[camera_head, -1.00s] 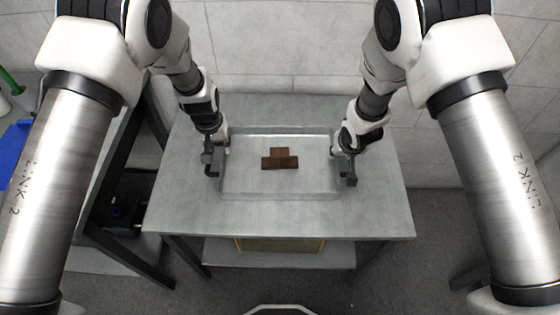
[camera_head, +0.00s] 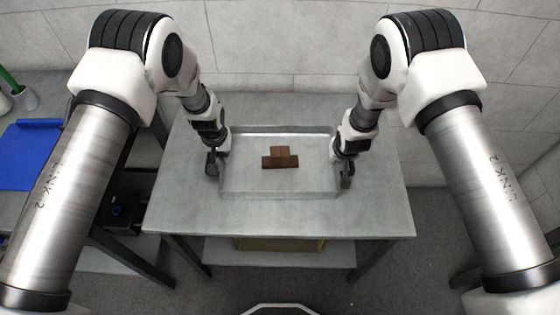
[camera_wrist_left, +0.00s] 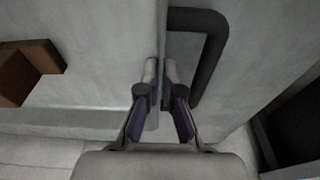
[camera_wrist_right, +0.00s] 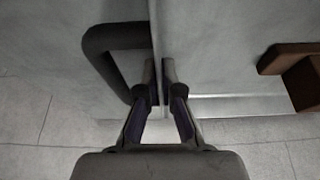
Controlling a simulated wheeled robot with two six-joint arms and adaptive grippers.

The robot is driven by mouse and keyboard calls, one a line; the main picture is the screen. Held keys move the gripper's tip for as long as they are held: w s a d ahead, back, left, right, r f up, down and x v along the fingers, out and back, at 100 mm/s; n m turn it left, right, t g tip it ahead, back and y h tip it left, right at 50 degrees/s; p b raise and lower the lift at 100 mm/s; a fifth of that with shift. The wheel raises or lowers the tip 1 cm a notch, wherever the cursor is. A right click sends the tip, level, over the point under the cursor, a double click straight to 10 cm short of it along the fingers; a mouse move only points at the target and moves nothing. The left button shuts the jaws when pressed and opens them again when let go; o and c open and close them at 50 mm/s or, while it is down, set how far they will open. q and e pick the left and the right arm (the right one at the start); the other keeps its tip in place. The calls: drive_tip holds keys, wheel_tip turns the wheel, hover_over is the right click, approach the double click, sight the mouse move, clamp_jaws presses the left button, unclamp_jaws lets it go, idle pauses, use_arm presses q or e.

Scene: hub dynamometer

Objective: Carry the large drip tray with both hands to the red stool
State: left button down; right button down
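The large drip tray (camera_head: 280,194) is a shallow grey metal tray resting on a grey metal table. Its left side, with a dark bent handle (camera_wrist_left: 213,55), shows in the left wrist view; the right handle (camera_wrist_right: 95,50) shows in the right wrist view. My left gripper (camera_head: 214,170) is at the tray's left side, its fingers (camera_wrist_left: 160,72) closed on the thin side wall, one each side, beside the handle. My right gripper (camera_head: 345,180) is at the right side, fingers (camera_wrist_right: 159,70) closed likewise on that wall. The exact finger contact is small and dim.
Brown blocks (camera_head: 281,161) lie in the tray. Bare table (camera_head: 280,220) shows in front and behind. A yellowish box (camera_head: 280,244) sits on the lower shelf. A side bench at left holds a blue item (camera_head: 30,150) and a cup (camera_head: 24,98). A wall stands behind. No red stool shows.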

use_arm(q)
drive_tip(key=shift+w+r, duration=0.1)
drive_tip(key=shift+r, duration=0.05)
use_arm(e)
drive_tip(key=shift+w+r, duration=0.15)
